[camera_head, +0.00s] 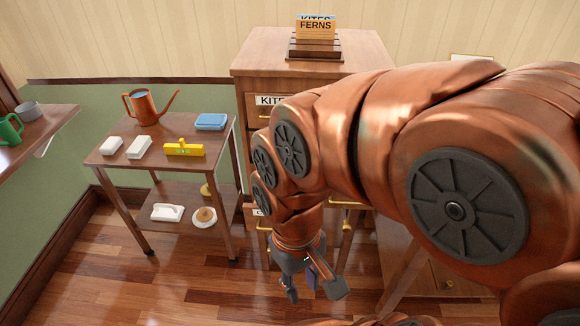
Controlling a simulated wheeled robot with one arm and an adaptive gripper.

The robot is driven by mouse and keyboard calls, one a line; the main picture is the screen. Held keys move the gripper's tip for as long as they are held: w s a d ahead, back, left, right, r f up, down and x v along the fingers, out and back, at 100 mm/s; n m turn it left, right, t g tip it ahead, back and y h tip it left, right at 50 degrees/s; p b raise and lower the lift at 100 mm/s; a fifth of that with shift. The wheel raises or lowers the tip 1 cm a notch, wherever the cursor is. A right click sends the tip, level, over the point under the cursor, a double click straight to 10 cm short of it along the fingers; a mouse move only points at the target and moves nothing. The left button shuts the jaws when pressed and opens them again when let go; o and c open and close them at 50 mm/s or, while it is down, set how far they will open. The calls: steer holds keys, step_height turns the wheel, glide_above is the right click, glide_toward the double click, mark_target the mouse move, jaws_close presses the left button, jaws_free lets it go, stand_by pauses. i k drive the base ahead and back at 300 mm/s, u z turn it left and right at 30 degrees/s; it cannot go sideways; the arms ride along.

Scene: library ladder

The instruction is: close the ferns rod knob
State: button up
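A wooden card cabinet (262,62) stands at the back, partly hidden behind my copper-coloured arm. A drawer label reading "KITE" (269,100) shows on its upper front. A card reading "FERNS" (316,27) stands in a slotted holder on its top. Brass fittings (347,226) show low on the cabinet front, right of my gripper; I cannot tell which is the ferns rod knob. My gripper (314,285) points down in front of the lower cabinet. Its fingers are apart, with no clear object held between them.
A wooden side table (107,160) at the left holds a watering can (146,106), a blue box (210,122), a yellow level (184,149) and white blocks. A wall shelf (52,120) with cups juts in at far left. The floor (185,285) at front left is clear.

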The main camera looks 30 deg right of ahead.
mark_target(346, 228)
steer(key=u, duration=0.3)
steer(key=k, duration=0.65)
steer(key=z, duration=1)
steer(key=i, duration=0.45)
steer(key=z, duration=1.3)
steer(key=k, duration=0.9)
steer(key=u, duration=1.5)
